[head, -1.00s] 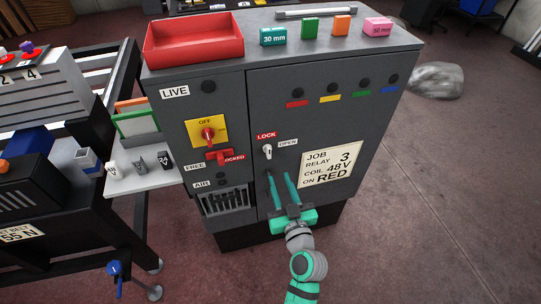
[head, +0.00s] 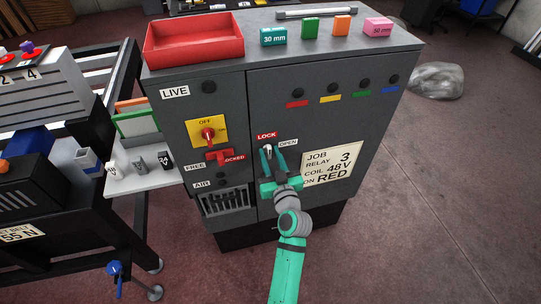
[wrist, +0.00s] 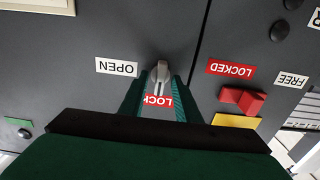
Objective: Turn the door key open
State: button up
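The door key (head: 268,149) is a small pale grey knob on the dark grey cabinet door (head: 330,120). It sits below the red LOCK label (head: 267,136) and left of the white OPEN label (head: 288,143). In the wrist view the key (wrist: 160,76) stands between my finger ends, its tip toward the LOCK label (wrist: 158,101). My gripper (head: 273,157) is open, with its green fingers on either side of the key. In the wrist view my gripper (wrist: 160,95) shows a finger on each side; contact is not clear.
A red lever (head: 218,155) and a yellow-plated rotary switch (head: 207,132) lie left of the key. A job sign (head: 332,163) lies to the right. A red tray (head: 194,38) and several coloured blocks stand on the cabinet top.

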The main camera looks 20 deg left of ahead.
jog(key=c, duration=0.7)
jog(key=m, duration=0.3)
jog(key=shift+d+m, duration=0.1)
jog(key=shift+m, duration=0.2)
jog(key=shift+w+d+f+m, duration=0.1)
jog(key=shift+m, duration=3.1)
jog(key=shift+w+d+f+m, duration=0.1)
jog(key=shift+m, duration=3.1)
